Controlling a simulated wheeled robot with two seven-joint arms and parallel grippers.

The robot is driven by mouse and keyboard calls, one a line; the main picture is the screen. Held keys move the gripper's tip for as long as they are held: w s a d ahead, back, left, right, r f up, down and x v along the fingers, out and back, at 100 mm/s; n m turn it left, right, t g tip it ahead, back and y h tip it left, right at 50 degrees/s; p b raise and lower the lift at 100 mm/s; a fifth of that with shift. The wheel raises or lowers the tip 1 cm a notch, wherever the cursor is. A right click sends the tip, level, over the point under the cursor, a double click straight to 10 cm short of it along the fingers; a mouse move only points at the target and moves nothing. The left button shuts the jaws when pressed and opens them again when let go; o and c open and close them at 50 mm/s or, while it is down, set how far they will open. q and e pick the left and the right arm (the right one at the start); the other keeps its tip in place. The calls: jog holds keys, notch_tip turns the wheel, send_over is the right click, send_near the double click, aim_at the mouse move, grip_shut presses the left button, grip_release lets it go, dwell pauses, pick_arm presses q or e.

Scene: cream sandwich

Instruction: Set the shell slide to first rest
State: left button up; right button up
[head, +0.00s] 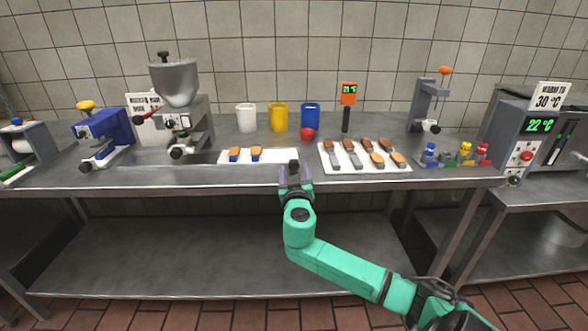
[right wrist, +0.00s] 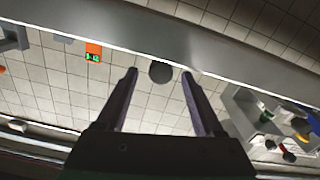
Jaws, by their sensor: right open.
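My right gripper (head: 295,178) is open at the front edge of the counter, in the middle of the head view. Its two fingers (right wrist: 160,80) stand apart in the right wrist view. A dark round knob-like thing (right wrist: 160,72) shows between the fingertips there, and I cannot tell whether they touch it. No part is clearly marked as the shell slide. A white tray (head: 225,159) with two orange-topped pieces lies just left of the gripper. A warming unit (head: 513,134) at the right shows 22 °C and has upright slots with levers. My left gripper is not in view.
A second white tray (head: 336,168) holds several orange-topped pieces. White (head: 246,117), yellow (head: 278,117) and blue (head: 310,116) cups stand behind. A grey hopper machine (head: 176,88) and a blue machine (head: 104,130) stand left, a grey press (head: 426,105) right. Counter space between is narrow.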

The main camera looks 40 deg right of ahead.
jog(key=shift+w+d, duration=0.15)
jog(key=shift+w, duration=0.1)
grip_shut()
dwell(1.3)
